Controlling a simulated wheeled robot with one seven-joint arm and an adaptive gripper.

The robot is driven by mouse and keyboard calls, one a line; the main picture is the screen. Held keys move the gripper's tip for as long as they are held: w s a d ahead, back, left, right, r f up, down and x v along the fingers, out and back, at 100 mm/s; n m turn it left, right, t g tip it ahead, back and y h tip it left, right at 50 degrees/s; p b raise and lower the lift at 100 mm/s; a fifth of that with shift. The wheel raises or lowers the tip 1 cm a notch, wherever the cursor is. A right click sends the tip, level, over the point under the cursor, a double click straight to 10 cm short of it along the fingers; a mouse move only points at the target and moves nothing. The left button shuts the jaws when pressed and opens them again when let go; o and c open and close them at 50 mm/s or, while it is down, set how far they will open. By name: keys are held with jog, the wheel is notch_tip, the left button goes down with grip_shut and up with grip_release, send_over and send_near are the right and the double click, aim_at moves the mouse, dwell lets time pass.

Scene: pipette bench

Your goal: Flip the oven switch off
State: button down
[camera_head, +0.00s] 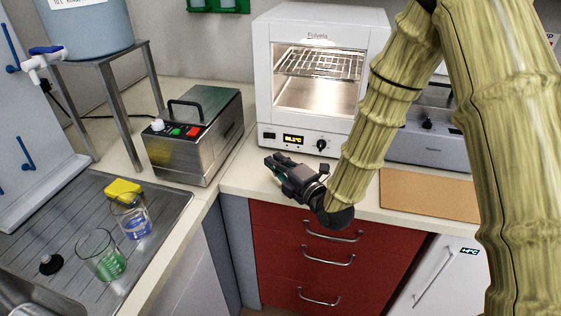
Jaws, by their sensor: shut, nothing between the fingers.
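The white oven (262,90) stands on the counter at the back middle, its window lit and a wire rack inside. Its lower front panel holds a small dark switch (269,136) at the left, a lit yellow display (293,139) in the middle and a dark knob (321,145) at the right. The switch is too small to tell its position. My gripper (270,161) is shut and empty, just in front of and below the oven's panel, pointing left. It appears apart from the switch.
A metal box with a black handle (195,140) stands left of the oven. A grey device (430,145) and a brown board (430,190) are to the right. Glass beakers (100,255) and a yellow sponge (122,190) sit on the draining surface. Red drawers (300,270) are below.

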aim_at(269, 136)
jog(key=p+x, duration=0.1)
jog(key=x, duration=0.5)
jog(key=w+p, duration=0.1)
jog(key=w, duration=0.2)
jog(key=shift+d, duration=0.15)
jog(key=shift+w+p, duration=0.35)
jog(key=shift+w, duration=0.3)
jog(key=shift+w+f, duration=0.1)
